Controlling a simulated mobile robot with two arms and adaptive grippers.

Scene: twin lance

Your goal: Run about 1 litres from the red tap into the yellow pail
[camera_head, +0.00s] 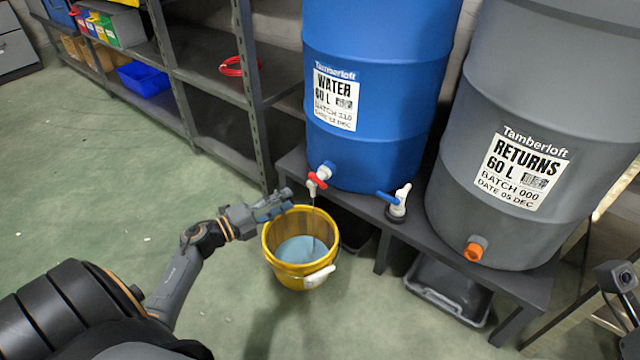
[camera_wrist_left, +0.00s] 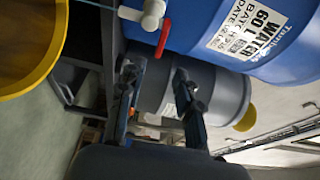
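The red tap (camera_head: 317,181) sits low on the blue water barrel (camera_head: 375,90). A thin stream hangs from its spout into the yellow pail (camera_head: 270,250), which stands below with bluish water inside. In the left wrist view the red handle (camera_wrist_left: 163,37), the thin stream and part of the yellow pail (camera_wrist_left: 45,60) show. My left gripper (camera_head: 287,199) is beside the tap, above the pail's left rim. In the left wrist view its fingers (camera_wrist_left: 158,95) are apart with nothing between them.
A grey tray (camera_head: 450,289) lies under the bench. Metal shelves (camera_head: 205,85) stand behind. The floor at left is clear.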

